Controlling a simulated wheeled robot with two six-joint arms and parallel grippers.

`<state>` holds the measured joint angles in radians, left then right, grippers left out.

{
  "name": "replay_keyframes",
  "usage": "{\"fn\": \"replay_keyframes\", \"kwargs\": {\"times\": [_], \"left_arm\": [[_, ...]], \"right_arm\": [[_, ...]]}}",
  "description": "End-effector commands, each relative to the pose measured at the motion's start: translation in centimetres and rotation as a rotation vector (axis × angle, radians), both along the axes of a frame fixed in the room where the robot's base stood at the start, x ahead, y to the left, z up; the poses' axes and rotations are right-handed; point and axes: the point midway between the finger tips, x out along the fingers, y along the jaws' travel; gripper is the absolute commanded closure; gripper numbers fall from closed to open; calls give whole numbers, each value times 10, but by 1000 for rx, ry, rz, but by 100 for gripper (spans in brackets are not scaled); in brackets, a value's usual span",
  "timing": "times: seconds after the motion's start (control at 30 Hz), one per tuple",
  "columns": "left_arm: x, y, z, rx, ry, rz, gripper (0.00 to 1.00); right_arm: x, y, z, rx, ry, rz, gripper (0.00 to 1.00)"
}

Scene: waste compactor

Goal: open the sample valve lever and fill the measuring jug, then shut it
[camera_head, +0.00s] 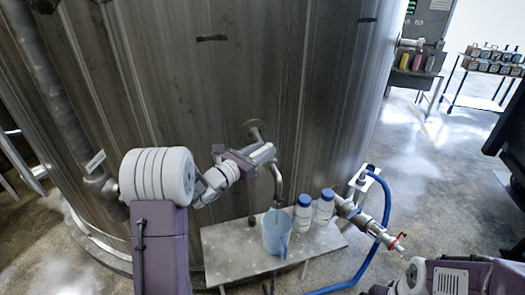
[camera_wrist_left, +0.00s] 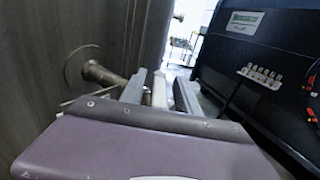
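The sample tap comes out of the large steel tank, and its curved spout (camera_head: 279,187) points down into the measuring jug (camera_head: 276,234). The jug is light blue and translucent, and stands upright on a metal shelf (camera_head: 228,250). I cannot tell its liquid level or whether liquid runs. My left gripper (camera_head: 264,152) is at the tap's valve, just above the spout. In the left wrist view its two fingers (camera_wrist_left: 161,92) stand apart, with a pale bar (camera_wrist_left: 158,90) between them and narrow gaps beside it. I cannot make out the lever for certain. My right gripper's fingers are out of view.
Two white bottles with blue caps (camera_head: 314,207) stand right of the jug. A pipe with a red-handled valve (camera_head: 399,241) and a blue hose (camera_head: 385,210) lie further right. The tank wall (camera_head: 230,80) is close behind. A cart (camera_head: 490,85) stands far right.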

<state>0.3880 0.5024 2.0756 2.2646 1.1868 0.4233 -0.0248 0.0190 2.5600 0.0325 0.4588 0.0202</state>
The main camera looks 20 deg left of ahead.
Motion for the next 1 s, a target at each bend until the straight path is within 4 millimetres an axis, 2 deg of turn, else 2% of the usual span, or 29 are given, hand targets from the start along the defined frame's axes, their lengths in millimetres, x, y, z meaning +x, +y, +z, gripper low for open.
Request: {"fn": "replay_keyframes", "kwargs": {"times": [0.17, 0.4, 0.53, 0.67, 1.0], "left_arm": [[-10, 5, -1, 0, 0, 4, 62], [-59, 26, -1, 1, -1, 5, 62], [-77, 33, -1, 1, 0, 3, 62], [-84, 35, 0, 0, 0, 1, 62], [-84, 35, 0, 0, 0, 0, 62]], "right_arm": [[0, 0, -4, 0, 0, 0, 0], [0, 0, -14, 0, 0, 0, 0], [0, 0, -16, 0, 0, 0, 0], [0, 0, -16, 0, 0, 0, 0], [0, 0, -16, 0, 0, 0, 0]]}}
